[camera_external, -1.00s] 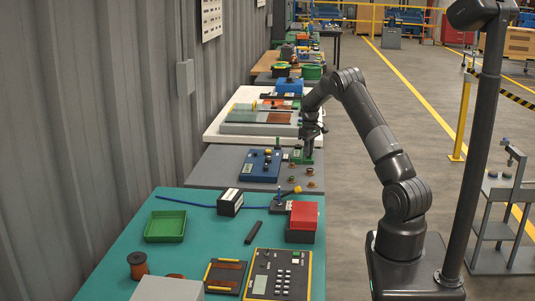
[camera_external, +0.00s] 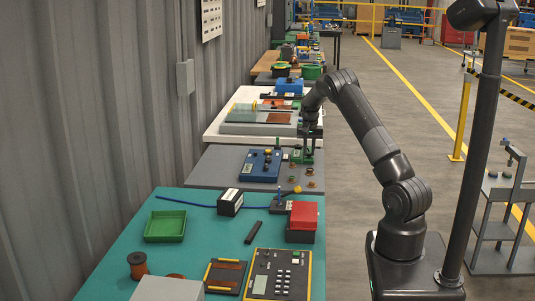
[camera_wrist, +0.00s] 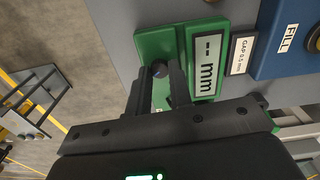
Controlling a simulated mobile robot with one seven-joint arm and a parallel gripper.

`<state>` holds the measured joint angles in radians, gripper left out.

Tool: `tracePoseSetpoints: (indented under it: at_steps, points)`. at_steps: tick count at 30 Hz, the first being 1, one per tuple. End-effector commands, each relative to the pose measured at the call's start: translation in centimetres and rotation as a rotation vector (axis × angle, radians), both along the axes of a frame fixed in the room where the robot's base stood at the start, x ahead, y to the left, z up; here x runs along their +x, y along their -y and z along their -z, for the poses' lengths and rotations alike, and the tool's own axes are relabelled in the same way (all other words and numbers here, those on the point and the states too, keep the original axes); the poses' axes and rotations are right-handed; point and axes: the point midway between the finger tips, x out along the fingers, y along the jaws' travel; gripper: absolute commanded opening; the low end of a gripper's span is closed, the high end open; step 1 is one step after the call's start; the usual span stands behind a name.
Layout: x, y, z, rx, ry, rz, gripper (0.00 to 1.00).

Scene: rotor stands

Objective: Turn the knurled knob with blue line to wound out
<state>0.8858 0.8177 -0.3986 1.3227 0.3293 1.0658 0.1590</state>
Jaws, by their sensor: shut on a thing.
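In the wrist view, a green gauge (camera_wrist: 150,42) carries a pale display (camera_wrist: 208,64) reading "-- mm". A small dark knob with a blue mark (camera_wrist: 160,69) sits low on its face, between my fingertips. My gripper (camera_wrist: 161,82) is shut on this knob, one finger on each side. Much of the knob is hidden by the fingers, so its line's exact angle cannot be told. In the external view, my gripper (camera_external: 308,150) reaches down to the green gauge (camera_external: 296,158) at the right edge of the grey table; the knob is hidden there.
A label "GAP 0.5 mm" (camera_wrist: 242,54) is beside the display. A blue box marked "FILL" (camera_wrist: 285,40) stands close by; it also shows in the external view (camera_external: 260,165). Several small knobs or buttons are on the grey table (camera_external: 215,165). Open floor lies right of the tables.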

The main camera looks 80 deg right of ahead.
Motion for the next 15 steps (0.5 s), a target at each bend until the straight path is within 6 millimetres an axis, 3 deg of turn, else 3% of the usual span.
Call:
tracePoseSetpoints:
  at_steps: [15]
  points:
    - [0.15, -0.01, -0.18, -0.002, 0.003, 0.489, 0.0]
